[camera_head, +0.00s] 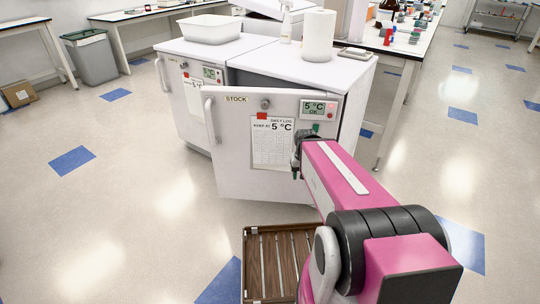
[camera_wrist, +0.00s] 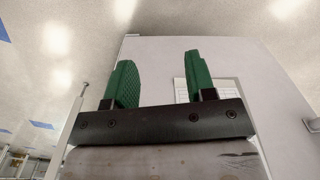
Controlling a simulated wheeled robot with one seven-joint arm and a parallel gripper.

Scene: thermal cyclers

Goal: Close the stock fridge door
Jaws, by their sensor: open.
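The stock fridge door (camera_head: 232,155) is a pale panel labelled STOCK, standing ajar with its left, handle-side edge swung out from the cabinet. Its pale handle (camera_head: 209,122) is at the upper left, and a small display (camera_head: 319,110) reading 5 °C is at the upper right. My gripper (camera_head: 303,152) is in front of the door's right half, beside the log sheet (camera_head: 271,145). In the wrist view my gripper's green fingers (camera_wrist: 160,70) are apart and empty, with the door (camera_wrist: 255,75) behind them. Whether they touch the door I cannot tell.
A second fridge (camera_head: 186,92) stands to the left, its door seemingly shut. A white tub (camera_head: 210,29) and a paper roll (camera_head: 318,35) sit on top. A brown slatted tray (camera_head: 250,270) is low in front, below the door.

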